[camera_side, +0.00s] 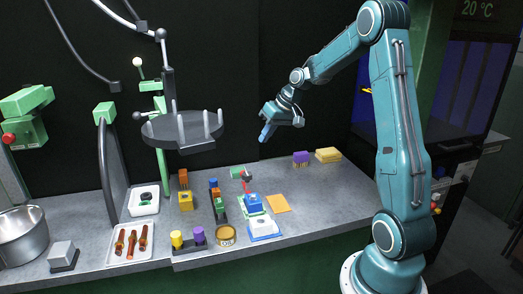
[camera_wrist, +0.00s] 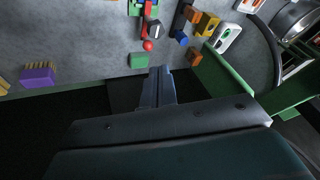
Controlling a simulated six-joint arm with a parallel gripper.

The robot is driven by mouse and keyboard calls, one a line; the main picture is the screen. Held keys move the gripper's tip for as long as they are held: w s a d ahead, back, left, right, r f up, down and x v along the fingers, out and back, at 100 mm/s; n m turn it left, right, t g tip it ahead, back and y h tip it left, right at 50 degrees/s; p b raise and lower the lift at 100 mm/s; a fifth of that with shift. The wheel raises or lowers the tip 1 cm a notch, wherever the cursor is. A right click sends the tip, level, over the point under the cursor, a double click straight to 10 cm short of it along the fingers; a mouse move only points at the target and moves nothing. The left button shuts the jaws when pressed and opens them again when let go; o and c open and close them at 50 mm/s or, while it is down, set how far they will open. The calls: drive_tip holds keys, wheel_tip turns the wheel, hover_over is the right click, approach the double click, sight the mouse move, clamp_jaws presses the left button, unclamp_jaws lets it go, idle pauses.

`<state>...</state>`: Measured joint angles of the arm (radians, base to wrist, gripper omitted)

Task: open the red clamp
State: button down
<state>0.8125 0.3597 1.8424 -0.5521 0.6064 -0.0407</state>
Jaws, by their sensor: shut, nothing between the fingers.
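The red clamp (camera_side: 244,184) stands on the grey worktop, just behind a blue and white block. It is small there, and I cannot tell how its lever stands. In the wrist view the red clamp (camera_wrist: 148,28) is at the top centre, with a red ball end pointing down the picture. A green block (camera_wrist: 139,61) lies just below that ball. My gripper (camera_side: 265,136) is in the air above and behind the clamp, apart from it. Its two fingers (camera_wrist: 160,72) are together with nothing between them.
A purple brush (camera_side: 301,158) and yellow sponges (camera_side: 328,154) lie to the right at the back. Several coloured blocks stand left of the clamp. A dark round rack (camera_side: 170,148) hangs left of my gripper, beside a green post (camera_side: 163,172). An orange square (camera_side: 278,204) lies on the worktop.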

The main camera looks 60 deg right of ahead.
drive_tip(key=d+f+m+t, duration=0.1)
drive_tip(key=d+f, duration=0.5)
drive_tip(key=d, duration=0.2)
drive_tip(key=shift+s+d, duration=0.35)
drive_tip(key=shift+d, duration=0.05)
drive_tip(key=shift+f, duration=0.1)
drive_tip(key=x, duration=1)
drive_tip(key=shift+s+a, duration=0.1)
drive_tip(key=shift+a, duration=0.15)
drive_tip(key=shift+w+a+f, duration=0.15)
drive_tip(key=shift+w+a, duration=0.5)
drive_tip(key=shift+a, duration=0.2)
drive_tip(key=shift+w+a+f, duration=0.2)
drive_tip(key=shift+w+a, duration=0.3)
drive_tip(key=shift+a, duration=0.25)
